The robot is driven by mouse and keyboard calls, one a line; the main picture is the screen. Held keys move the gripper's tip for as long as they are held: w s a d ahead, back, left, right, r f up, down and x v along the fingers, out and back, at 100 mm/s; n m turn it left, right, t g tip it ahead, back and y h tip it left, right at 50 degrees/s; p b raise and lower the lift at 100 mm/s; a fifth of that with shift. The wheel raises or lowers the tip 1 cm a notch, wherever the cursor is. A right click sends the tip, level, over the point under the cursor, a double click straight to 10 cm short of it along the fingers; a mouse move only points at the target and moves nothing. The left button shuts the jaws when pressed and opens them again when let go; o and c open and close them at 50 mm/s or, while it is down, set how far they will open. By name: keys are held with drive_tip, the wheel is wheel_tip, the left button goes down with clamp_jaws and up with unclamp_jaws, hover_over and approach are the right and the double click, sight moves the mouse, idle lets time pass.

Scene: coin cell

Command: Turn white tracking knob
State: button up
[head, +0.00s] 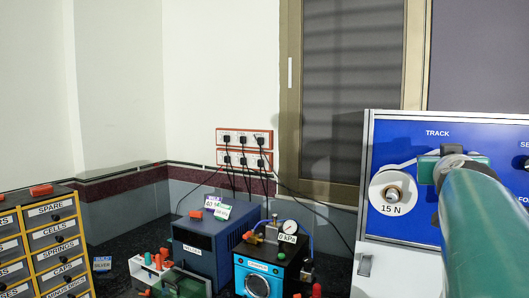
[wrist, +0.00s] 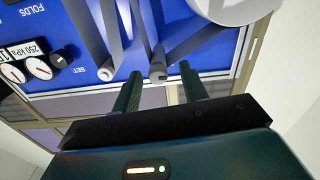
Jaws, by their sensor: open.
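The blue panel (head: 400,225) stands at the right in the head view, with the word TRACK on it. It also shows upside down in the wrist view (wrist: 45,15). My gripper (wrist: 160,70) is open, its two dark green fingers pointing at the panel. A grey rounded post end (wrist: 158,72) appears between the fingertips; I cannot tell its depth or whether they touch it. A second grey post end (wrist: 113,72) lies left of the fingers. I cannot make out a clearly white tracking knob. In the head view my green arm covers the panel below and right of TRACK.
A white spool (head: 392,192) labelled 15 N sits on the panel, with a grey band running from it. Gauges (wrist: 38,67) and a black SET knob (wrist: 62,57) are at the wrist view's left. A drawer cabinet (head: 45,240) and bench devices (head: 205,240) stand farther left.

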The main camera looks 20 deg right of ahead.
drive_tip(key=shift+d, duration=0.2)
clamp_jaws()
